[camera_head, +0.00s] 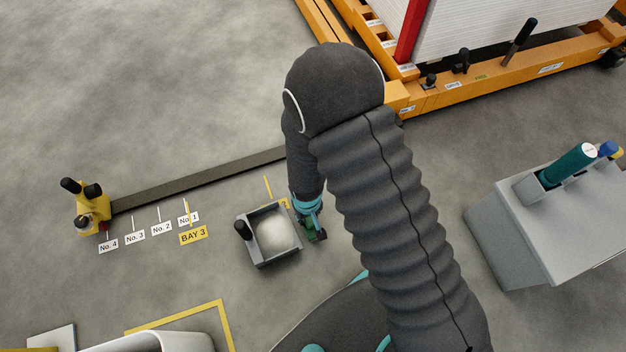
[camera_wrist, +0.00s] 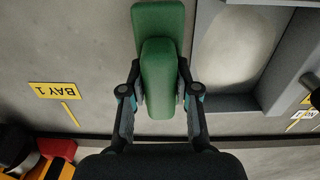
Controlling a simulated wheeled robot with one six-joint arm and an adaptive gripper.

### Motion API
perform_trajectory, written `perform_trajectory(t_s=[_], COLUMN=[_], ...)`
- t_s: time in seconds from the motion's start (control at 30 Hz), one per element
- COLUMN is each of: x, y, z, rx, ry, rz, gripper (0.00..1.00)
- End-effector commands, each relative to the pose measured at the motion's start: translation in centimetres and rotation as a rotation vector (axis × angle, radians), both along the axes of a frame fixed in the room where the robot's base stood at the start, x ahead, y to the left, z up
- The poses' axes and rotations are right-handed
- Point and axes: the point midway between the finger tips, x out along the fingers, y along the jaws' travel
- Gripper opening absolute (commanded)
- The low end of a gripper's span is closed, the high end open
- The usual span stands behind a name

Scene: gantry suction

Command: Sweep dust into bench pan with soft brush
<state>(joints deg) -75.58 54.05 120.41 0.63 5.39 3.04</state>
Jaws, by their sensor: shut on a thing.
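A green block-shaped brush (camera_wrist: 158,80) is between the two fingers of my gripper (camera_wrist: 158,100) in the wrist view. My gripper is shut on it. Its bristles cannot be made out. In the head view my gripper (camera_head: 311,222) and the green brush (camera_head: 318,234) are just right of the grey pan, low near the floor; whether the brush touches the pan or floor I cannot tell. The grey square pan (camera_head: 288,258) has a dark knob and a pale round patch of dust (camera_head: 276,234) inside. The pan's rim (camera_wrist: 274,78) also shows in the wrist view.
A dark rail (camera_head: 190,178) runs along the floor to a yellow post (camera_head: 93,210) on the left. Small bay labels (camera_head: 193,236) lie before it. An orange gantry (camera_head: 520,75) stands behind; a grey cabinet (camera_head: 555,225) holding a teal cylinder stands right.

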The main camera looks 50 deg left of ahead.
Motion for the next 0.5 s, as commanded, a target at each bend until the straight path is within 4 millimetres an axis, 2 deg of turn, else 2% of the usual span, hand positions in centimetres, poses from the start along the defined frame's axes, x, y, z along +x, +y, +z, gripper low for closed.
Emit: perform_trajectory(t_s=[0.3,0.5], x=[-1.5,-1.5], y=[0.3,0.4], z=[0.3,0.4], rx=[-0.002,-0.001], ry=[0.001,0.000], rz=[0.001,-0.001], gripper=[0.00,0.00])
